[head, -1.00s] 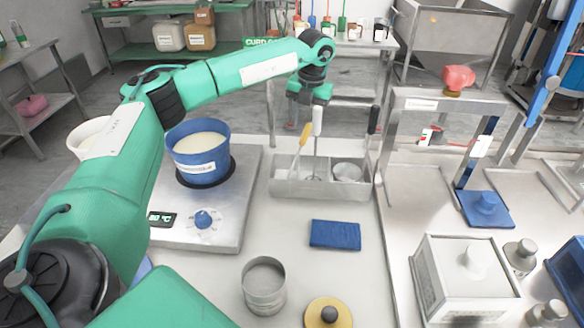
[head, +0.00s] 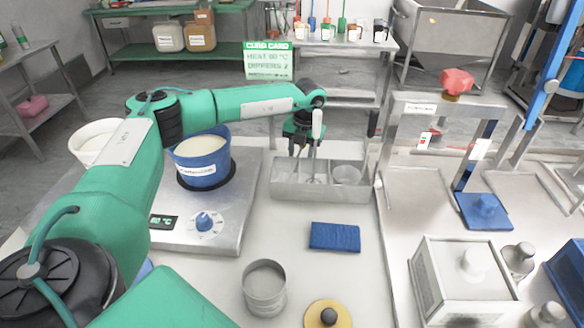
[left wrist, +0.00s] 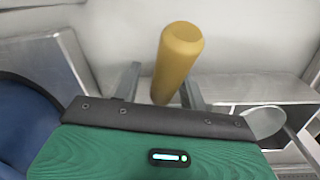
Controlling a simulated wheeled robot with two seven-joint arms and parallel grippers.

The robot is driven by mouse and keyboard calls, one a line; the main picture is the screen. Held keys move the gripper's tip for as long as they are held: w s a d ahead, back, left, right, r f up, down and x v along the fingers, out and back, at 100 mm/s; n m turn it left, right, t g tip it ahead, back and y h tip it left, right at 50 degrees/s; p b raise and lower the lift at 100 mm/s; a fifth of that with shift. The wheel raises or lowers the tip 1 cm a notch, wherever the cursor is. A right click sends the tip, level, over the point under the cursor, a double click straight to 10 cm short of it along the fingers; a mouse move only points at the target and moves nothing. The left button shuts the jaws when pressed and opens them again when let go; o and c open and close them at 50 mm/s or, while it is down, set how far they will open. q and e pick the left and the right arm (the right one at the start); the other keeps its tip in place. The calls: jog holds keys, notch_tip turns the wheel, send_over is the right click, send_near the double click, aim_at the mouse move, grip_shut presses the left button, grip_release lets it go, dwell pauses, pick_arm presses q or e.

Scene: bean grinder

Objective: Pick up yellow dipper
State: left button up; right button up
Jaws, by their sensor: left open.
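The yellow dipper's handle (left wrist: 178,60) stands up in the left wrist view, in the gap between my left gripper's two fingers (left wrist: 160,88). The fingers are apart, one on each side of the handle, and I cannot tell whether either touches it. In the head view my left gripper (head: 301,143) points down at the left part of the steel compartment tray (head: 322,191) and hides the yellow handle. A white-handled dipper (head: 317,124) stands just right of the gripper. A black-handled tool (head: 373,122) stands at the tray's right end. My right gripper is out of view.
A blue pot (head: 202,170) of pale liquid stands on the hot plate (head: 232,225), left of the tray. A blue cloth (head: 335,236), a metal ring mould (head: 264,287) and a yellow disc (head: 343,313) lie in front. A steel frame (head: 440,100) stands right.

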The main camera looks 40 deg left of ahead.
pick_arm(q)
grip_shut()
